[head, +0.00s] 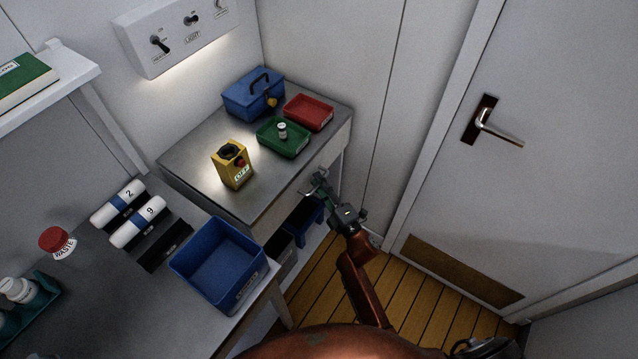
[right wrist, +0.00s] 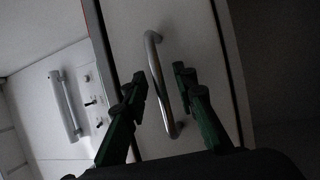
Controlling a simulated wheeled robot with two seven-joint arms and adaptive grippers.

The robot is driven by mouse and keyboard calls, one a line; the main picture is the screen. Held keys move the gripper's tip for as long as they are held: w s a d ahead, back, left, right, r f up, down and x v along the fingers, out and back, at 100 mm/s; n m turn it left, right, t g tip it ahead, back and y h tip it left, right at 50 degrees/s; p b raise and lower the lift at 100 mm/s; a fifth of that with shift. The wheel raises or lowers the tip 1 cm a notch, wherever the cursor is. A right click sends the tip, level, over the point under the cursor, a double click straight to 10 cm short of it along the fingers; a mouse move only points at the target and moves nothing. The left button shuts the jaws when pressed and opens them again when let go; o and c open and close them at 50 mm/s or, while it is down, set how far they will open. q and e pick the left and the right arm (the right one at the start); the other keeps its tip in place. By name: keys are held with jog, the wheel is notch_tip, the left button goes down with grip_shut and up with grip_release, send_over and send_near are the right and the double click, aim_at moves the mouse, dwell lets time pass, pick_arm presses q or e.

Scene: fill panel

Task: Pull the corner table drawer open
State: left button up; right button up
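The corner table (head: 207,148) has a steel top and stands against the back walls. Its pale drawer front (head: 340,146) lies under the right-hand edge and looks flush with the table. In the right wrist view the drawer front (right wrist: 205,30) carries a metal bar handle (right wrist: 157,75). My right gripper (head: 320,183) is at the drawer front in the head view. In the right wrist view its green and black fingers (right wrist: 160,84) are apart, one on each side of the handle; I cannot tell whether they touch it. My left gripper is not in view.
On the corner table stand a blue toolbox (head: 254,94), a red tray (head: 309,112), a green tray (head: 284,139) and a yellow switch box (head: 232,164). Blue bins (head: 304,222) sit below. A blue crate (head: 219,262) stands on the nearer bench. A door (head: 560,130) is at right.

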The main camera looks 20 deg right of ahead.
jog(key=shift+c, duration=0.4)
grip_shut()
dwell(0.4)
